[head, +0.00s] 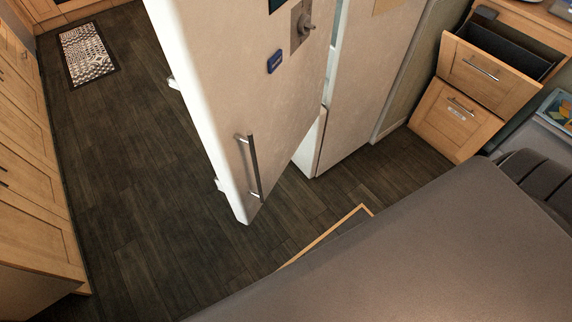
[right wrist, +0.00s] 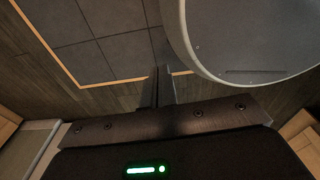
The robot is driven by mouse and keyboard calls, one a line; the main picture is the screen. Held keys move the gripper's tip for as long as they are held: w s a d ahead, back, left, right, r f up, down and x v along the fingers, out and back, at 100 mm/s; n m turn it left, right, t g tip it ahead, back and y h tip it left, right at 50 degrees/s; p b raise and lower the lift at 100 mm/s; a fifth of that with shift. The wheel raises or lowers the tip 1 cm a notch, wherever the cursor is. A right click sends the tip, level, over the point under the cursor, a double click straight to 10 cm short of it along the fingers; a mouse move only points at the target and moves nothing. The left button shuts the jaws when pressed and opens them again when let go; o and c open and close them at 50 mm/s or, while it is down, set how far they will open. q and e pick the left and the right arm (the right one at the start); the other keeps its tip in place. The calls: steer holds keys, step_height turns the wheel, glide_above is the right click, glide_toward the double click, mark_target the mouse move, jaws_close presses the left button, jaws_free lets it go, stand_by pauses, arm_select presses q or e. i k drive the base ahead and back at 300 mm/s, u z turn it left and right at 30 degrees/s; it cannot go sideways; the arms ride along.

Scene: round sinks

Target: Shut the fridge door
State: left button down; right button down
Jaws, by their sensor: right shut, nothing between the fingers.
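The fridge door (head: 220,100) stands open in the head view, a tall off-white panel with a vertical metal handle (head: 249,165) near its lower end. The pale fridge body (head: 365,85) is behind it to the right, with a gap between them. Neither gripper shows in the head view. In the right wrist view my right gripper (right wrist: 162,88) is shut and empty, its thin dark fingers pointing over the floor. The fridge door does not show clearly in that view. My left gripper is not in view.
An open wooden drawer (head: 490,70) juts out at the upper right. Wooden cabinets (head: 30,160) line the left side, and a patterned mat (head: 86,53) lies at the upper left. Dark wood floor (head: 140,190) is clear left of the door. Wood-edged grey tiles (right wrist: 100,50) show in the right wrist view.

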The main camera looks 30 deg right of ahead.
mark_target(249, 122)
steer(key=k, duration=1.1)
steer(key=z, duration=1.55)
